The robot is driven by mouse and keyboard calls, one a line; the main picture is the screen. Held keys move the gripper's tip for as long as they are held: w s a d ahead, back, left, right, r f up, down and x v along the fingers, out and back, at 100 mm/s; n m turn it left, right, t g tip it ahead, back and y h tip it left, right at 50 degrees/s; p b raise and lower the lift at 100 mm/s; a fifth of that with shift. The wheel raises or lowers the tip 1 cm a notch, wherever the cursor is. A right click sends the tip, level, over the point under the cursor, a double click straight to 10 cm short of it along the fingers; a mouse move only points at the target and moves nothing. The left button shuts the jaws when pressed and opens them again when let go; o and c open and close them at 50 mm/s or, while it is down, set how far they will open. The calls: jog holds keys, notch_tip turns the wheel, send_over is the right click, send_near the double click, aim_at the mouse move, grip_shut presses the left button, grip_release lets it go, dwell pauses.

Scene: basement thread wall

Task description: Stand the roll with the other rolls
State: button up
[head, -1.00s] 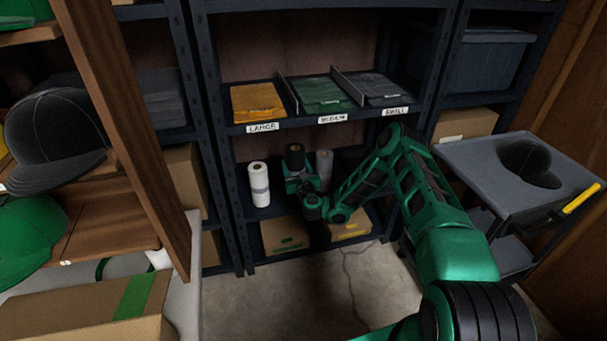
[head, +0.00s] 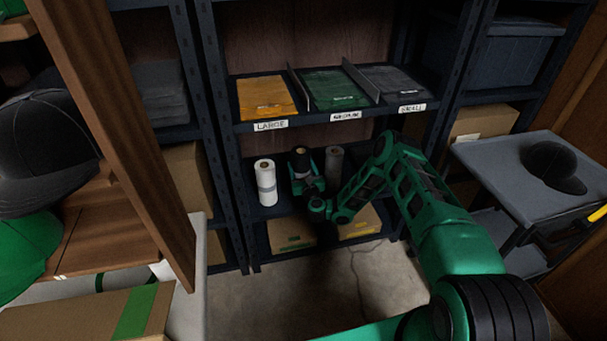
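A black roll (head: 301,159) with a pale band stands upright between the other rolls on the middle-lower shelf (head: 285,209) of the rack, in the head view. My gripper (head: 304,183) is around its lower part and looks shut on it. The roll's foot is hidden, so I cannot tell whether it touches the shelf.
Trays labelled large (head: 264,98), medium and small sit on the shelf above the rolls. Cardboard boxes (head: 291,235) lie on the shelf below. A wooden post (head: 120,130) stands close on the left. A grey cart (head: 500,165) with a black cap is on the right.

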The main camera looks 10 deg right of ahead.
notch_tip(320, 180, down, 3)
jog(key=shift+a+f, duration=0.1)
jog(key=o, duration=1.3)
jog(key=shift+o, duration=0.2)
jog(key=shift+s, duration=0.1)
